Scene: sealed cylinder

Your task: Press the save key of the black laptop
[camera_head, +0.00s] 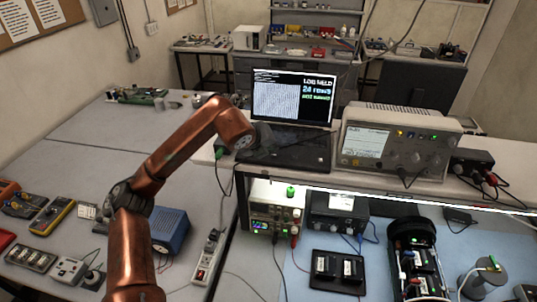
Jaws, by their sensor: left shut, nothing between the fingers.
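The black laptop (292,98) stands open on the raised bench shelf. Its lit screen shows lines of text and large words that seem to read "LOG HELD", "24 ROWS" and "NOT SAVED". Its dark keyboard deck (308,152) faces me; single keys, the save key among them, are too small to tell. My left arm reaches up from the bottom left. My left gripper (266,152) is dark, shut and empty, over the left part of the deck. It blends with the deck, so I cannot tell whether it touches a key. My right gripper is not in view.
A bench instrument (393,142) stands close right of the laptop. Below the shelf are a power supply (275,207), a black tray (338,271) and an open black cylinder (413,250). Meters and a blue box (170,231) lie on the left table. The shelf's lit front edge runs below the laptop.

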